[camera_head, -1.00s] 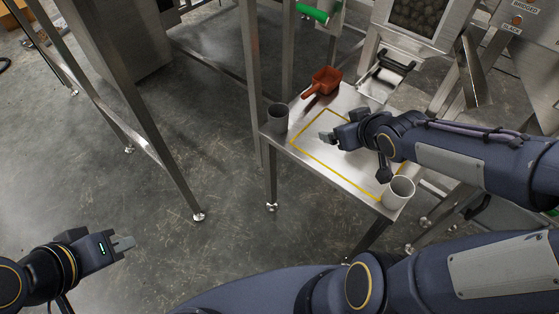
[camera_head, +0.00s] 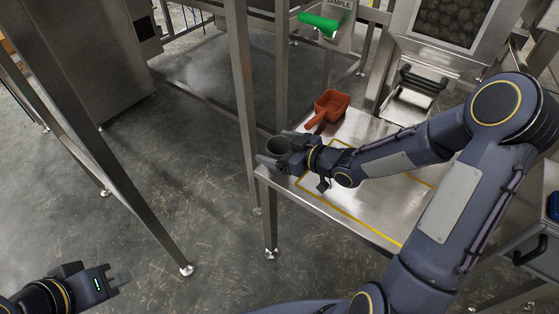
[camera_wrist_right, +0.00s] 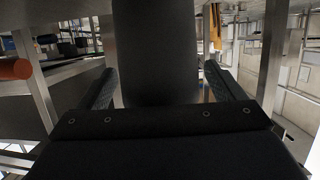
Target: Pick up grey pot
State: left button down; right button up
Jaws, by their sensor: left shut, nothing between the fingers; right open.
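The grey pot (camera_head: 279,146) stands upright at the left corner of the steel table (camera_head: 340,222). My right gripper (camera_head: 275,148) is at the pot, with its open fingers to either side of it. In the right wrist view the pot (camera_wrist_right: 155,50) fills the middle, dark, between the two open fingers (camera_wrist_right: 160,88). I cannot tell whether the fingers touch it. My right gripper hides the pot's lower part in the head view. My left gripper (camera_head: 120,279) is shut and empty over the floor at the lower left, far from the pot.
A red-brown scoop (camera_head: 328,108) lies at the back of the table, close behind my right gripper. A yellow outline (camera_head: 350,229) marks the tabletop, partly under my right arm. A steel post (camera_head: 241,100) rises close to the left of the pot. A green-handled item (camera_head: 319,22) is further back.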

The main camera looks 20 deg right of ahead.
jog(key=shift+x, duration=0.8)
jog(key=c, duration=1)
jog(key=shift+c, duration=0.2)
jog(key=shift+r, duration=0.1)
jog(key=shift+r, duration=0.6)
jog(key=s+r+p, duration=0.1)
jog(key=r, duration=0.2)
jog(key=s+d+r+p, duration=0.1)
jog(key=s+r+p, duration=0.1)
jog(key=s+d+r+p, duration=0.1)
jog(key=r+p, duration=0.1)
jog(key=r, duration=0.1)
jog(key=shift+s+d+r, duration=0.15)
jog(key=shift+s+r, duration=0.2)
jog(key=s+a+p+v, duration=0.1)
jog(key=p+v, duration=0.2)
jog(key=v, duration=0.6)
jog(key=shift+a+p, duration=0.35)
